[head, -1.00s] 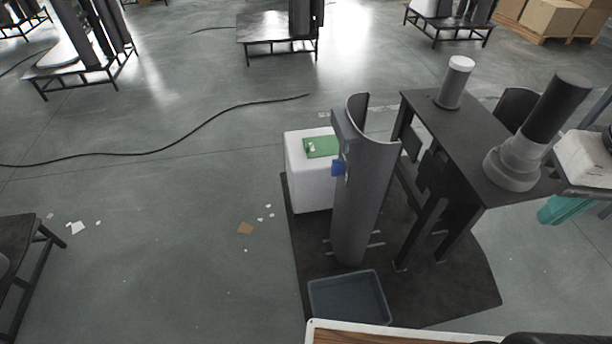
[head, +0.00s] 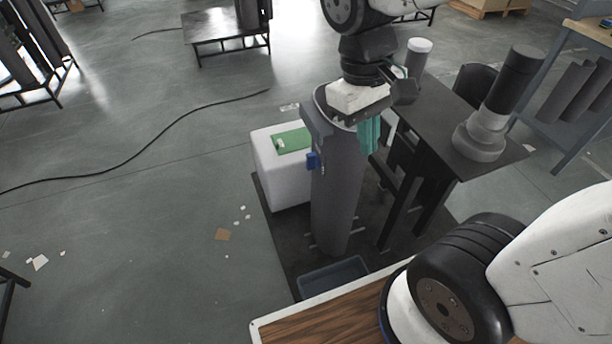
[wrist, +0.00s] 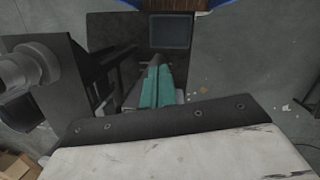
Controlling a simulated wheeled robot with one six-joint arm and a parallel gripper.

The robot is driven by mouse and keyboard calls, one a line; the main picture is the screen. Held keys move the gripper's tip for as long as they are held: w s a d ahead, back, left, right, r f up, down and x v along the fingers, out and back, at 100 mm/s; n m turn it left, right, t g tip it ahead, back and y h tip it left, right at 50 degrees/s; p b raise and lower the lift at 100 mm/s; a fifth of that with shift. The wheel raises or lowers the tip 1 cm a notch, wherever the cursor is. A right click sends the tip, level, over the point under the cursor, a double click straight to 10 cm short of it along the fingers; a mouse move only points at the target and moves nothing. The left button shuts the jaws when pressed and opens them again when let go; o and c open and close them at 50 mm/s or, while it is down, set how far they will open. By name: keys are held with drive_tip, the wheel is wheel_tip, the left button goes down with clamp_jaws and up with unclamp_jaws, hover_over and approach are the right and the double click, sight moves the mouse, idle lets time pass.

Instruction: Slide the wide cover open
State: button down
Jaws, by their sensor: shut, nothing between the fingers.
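I take the tall, curved grey shell standing upright to be the wide cover (head: 337,195). My gripper (head: 369,140), with teal fingers and a white body, points down at the shell's upper right side. The fingers are together with nothing between them. In the wrist view the teal fingers (wrist: 157,86) lie side by side in front of the shell. Whether they touch the shell I cannot tell. My gripper's body hides part of the shell's rim in the head view.
A black table (head: 450,125) with a cylinder and motor-like column stands close on the right. A white box (head: 280,172) with a green board (head: 292,140) is on the left. A blue-grey bin (head: 335,275) lies in front. Floor at left is mostly clear, with scraps and a cable.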

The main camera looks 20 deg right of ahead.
drive_tip(key=w+a+f+n+h, duration=0.2)
drive_tip(key=w+a+f+n, duration=0.15)
drive_tip(key=w+f, duration=0.35)
drive_tip(key=w+a+f+n+h, duration=0.3)
drive_tip(key=w+f+n, duration=0.25)
drive_tip(key=f, duration=0.45)
drive_tip(key=w+a+f+n+h, duration=0.2)
drive_tip(key=w+a+f+n, duration=0.15)
drive_tip(key=w+f, duration=0.4)
drive_tip(key=n+t, duration=0.2)
drive_tip(key=n, duration=0.1)
approach(318, 180)
wheel_tip(318, 180, down, 5)
drive_tip(key=d, duration=0.2)
drive_tip(key=shift+w+d+r+h, duration=0.1)
drive_tip(key=shift+d+h, duration=0.1)
drive_tip(key=shift+d, duration=0.2)
drive_tip(key=shift+w+d+r+h, duration=0.1)
drive_tip(key=shift+d+r+h, duration=0.1)
drive_tip(key=shift+d, duration=0.2)
